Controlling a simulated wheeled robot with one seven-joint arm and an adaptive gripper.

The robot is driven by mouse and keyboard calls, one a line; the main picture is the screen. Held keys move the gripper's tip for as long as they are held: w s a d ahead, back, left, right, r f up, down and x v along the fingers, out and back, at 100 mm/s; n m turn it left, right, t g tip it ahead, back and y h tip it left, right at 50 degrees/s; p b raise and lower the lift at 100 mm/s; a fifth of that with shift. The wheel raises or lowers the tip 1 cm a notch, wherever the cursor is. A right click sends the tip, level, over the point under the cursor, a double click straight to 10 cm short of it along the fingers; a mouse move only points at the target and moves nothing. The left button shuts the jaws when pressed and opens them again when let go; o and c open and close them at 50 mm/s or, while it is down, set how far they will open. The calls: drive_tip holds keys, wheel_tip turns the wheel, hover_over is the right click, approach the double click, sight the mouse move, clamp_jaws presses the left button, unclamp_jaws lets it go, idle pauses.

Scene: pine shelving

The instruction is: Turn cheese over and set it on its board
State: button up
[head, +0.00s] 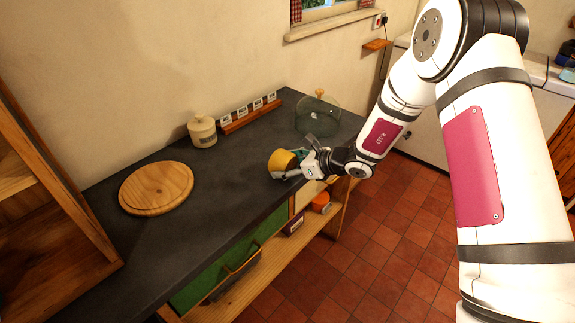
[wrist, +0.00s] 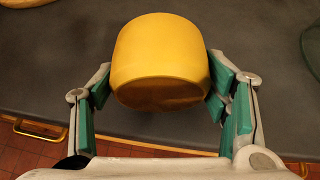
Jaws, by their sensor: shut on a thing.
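The yellow cheese (head: 282,160) is a short round block near the front edge of the dark counter. In the wrist view the cheese (wrist: 162,55) sits between the green finger pads, with a darker flat face towards the camera. My gripper (head: 290,172) is shut on it from the right. The gripper also shows in the wrist view (wrist: 158,92). The cheese looks tilted; I cannot tell whether it touches the counter. The round wooden board (head: 157,187) lies flat and bare on the counter to the left, apart from the cheese. Its edge may show in the wrist view (wrist: 22,2).
A cream lidded jar (head: 202,131) and a wooden rack of small labelled cards (head: 250,111) stand along the wall. A glass dome (head: 317,114) with a wooden knob stands behind my gripper. A wooden shelf unit (head: 45,200) rises at the left. The counter between cheese and board is clear.

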drive_tip(key=o, duration=1.5)
drive_tip(key=v, duration=1.2)
